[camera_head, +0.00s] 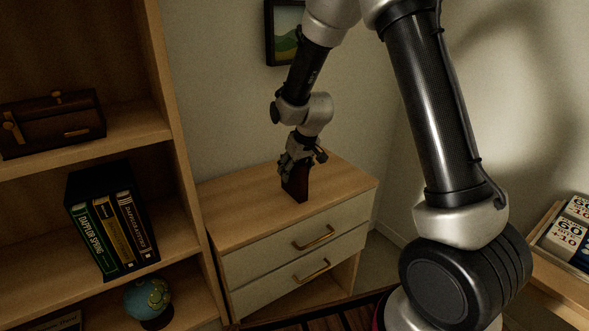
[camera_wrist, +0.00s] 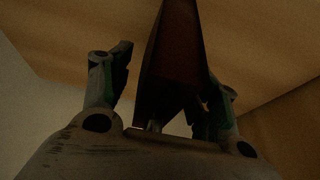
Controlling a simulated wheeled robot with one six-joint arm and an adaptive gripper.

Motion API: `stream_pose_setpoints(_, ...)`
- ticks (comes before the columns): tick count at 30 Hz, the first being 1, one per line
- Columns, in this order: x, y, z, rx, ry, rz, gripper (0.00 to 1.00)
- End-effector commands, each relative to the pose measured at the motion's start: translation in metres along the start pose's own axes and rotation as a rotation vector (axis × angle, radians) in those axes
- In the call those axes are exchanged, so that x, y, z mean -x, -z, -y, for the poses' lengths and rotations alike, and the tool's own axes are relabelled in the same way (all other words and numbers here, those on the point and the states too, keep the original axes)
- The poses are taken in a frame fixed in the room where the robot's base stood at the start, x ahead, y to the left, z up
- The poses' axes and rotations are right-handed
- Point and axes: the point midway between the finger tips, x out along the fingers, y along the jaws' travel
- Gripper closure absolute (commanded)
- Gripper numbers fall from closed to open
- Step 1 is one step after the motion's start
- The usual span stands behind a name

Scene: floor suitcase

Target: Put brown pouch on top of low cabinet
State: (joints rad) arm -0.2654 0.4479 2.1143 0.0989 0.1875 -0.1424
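The brown pouch (camera_head: 297,187) is dark, narrow and upright on the wooden top of the low cabinet (camera_head: 240,217). Its lower edge appears to meet the top, though shadow makes contact hard to judge. My gripper (camera_head: 296,164) points down over the pouch's upper end. In the wrist view, the pouch (camera_wrist: 172,62) stands between the fingers of my gripper (camera_wrist: 165,90). A gap shows between the left finger and the pouch; the right finger is close to it, and contact there is unclear. The gripper looks open around the pouch.
A bookshelf (camera_head: 184,190) stands left of the cabinet, holding a brown box (camera_head: 52,124), books (camera_head: 112,228) and a globe (camera_head: 148,299). A framed picture (camera_head: 285,32) hangs on the wall behind. The cabinet top is otherwise clear. A wooden table (camera_head: 566,268) is at right.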

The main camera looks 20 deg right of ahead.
Motion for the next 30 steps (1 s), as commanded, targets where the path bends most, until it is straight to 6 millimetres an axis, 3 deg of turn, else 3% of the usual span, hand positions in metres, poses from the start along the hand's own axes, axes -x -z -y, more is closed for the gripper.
stream_pose_setpoints(10,0.008,0.002,0.000,0.001,0.000,-0.001,0.39)
stream_pose_setpoints(24,0.103,0.002,0.000,0.000,0.000,-0.003,0.39)
stream_pose_setpoints(30,0.121,0.001,0.000,-0.001,0.000,0.000,0.39)
